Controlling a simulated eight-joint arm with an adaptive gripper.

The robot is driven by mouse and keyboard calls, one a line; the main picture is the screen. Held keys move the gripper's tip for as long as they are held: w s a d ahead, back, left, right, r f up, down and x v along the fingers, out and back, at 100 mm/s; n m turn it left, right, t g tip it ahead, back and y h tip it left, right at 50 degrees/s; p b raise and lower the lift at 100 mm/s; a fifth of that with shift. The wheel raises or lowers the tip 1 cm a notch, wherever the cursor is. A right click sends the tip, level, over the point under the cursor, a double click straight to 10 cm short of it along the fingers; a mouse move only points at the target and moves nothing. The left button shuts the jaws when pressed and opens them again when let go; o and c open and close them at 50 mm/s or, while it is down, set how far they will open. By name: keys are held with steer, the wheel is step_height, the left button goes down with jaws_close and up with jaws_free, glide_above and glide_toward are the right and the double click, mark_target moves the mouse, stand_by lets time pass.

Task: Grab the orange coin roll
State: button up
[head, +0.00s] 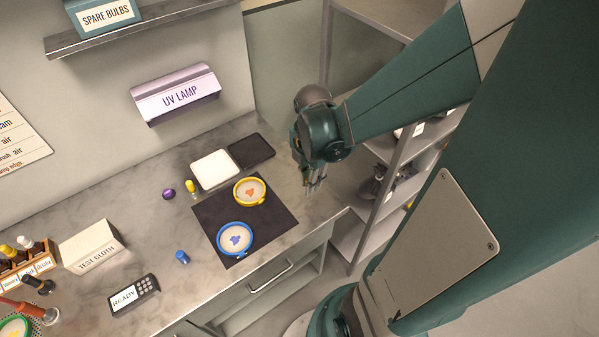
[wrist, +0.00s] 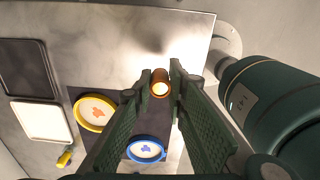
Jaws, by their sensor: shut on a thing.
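The orange coin roll (wrist: 160,75) shows in the wrist view as a short orange-brown cylinder with a pale, bright end facing the camera. My gripper (wrist: 161,88) is shut on it, with one green finger on each side near the tips. In the head view my gripper (head: 314,185) points down over the right end of the counter. I cannot make out the roll there. Whether it touches the counter I cannot tell.
On the grey counter (head: 150,215), a dark mat (head: 209,210) holds a yellow-rimmed dish (head: 250,191) and a blue-rimmed dish (head: 235,238). A white tray (head: 214,169) and a black tray (head: 251,151) lie behind. Metal shelves (head: 375,215) stand to the right.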

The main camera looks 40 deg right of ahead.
steer(key=shift+r, duration=1.4)
